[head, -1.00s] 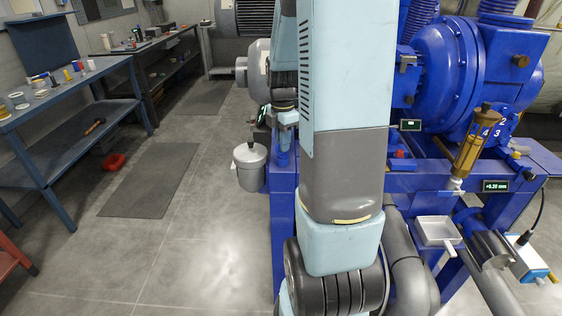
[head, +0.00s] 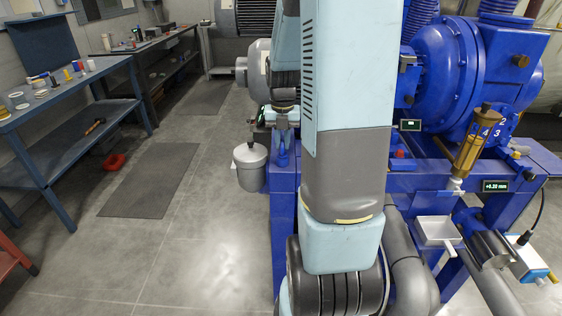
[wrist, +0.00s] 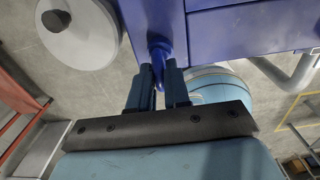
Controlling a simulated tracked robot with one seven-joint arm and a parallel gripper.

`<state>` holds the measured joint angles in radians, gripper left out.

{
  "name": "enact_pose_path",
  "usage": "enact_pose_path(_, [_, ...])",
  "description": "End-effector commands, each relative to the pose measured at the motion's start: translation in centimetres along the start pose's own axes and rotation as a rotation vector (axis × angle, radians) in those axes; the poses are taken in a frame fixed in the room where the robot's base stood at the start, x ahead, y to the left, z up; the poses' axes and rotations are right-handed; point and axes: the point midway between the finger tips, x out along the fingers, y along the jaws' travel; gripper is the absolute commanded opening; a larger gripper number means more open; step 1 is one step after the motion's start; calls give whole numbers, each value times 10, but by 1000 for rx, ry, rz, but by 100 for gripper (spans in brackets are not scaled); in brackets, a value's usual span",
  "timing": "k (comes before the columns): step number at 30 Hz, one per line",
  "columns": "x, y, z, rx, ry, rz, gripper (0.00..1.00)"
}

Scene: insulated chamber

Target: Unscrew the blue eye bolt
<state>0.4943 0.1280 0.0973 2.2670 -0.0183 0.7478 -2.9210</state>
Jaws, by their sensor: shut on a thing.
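The blue eye bolt (wrist: 158,66) shows in the wrist view, between the tips of my two fingers, beside the edge of the blue frame (wrist: 250,28). My gripper (wrist: 158,82) is shut on it. Its upper part meets or overlaps the blue frame; I cannot tell whether its thread is still engaged. In the head view my gripper (head: 283,132) is partly hidden behind my arm, at the left end of the blue frame. A blue piece, seemingly the eye bolt (head: 282,156), shows just below the fingers.
A grey lidded canister (head: 250,168) hangs close left of the frame; its round lid also shows in the wrist view (wrist: 85,30). A blue workbench (head: 75,140) stands at the left.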

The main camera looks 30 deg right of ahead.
Motion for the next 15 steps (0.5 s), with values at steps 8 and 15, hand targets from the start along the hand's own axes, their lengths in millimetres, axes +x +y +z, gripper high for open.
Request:
enact_pose_path(8, [-1, 1, 1, 7, -4, 1, 27])
enact_pose_path(15, [-2, 0, 1, 8, -3, 1, 27])
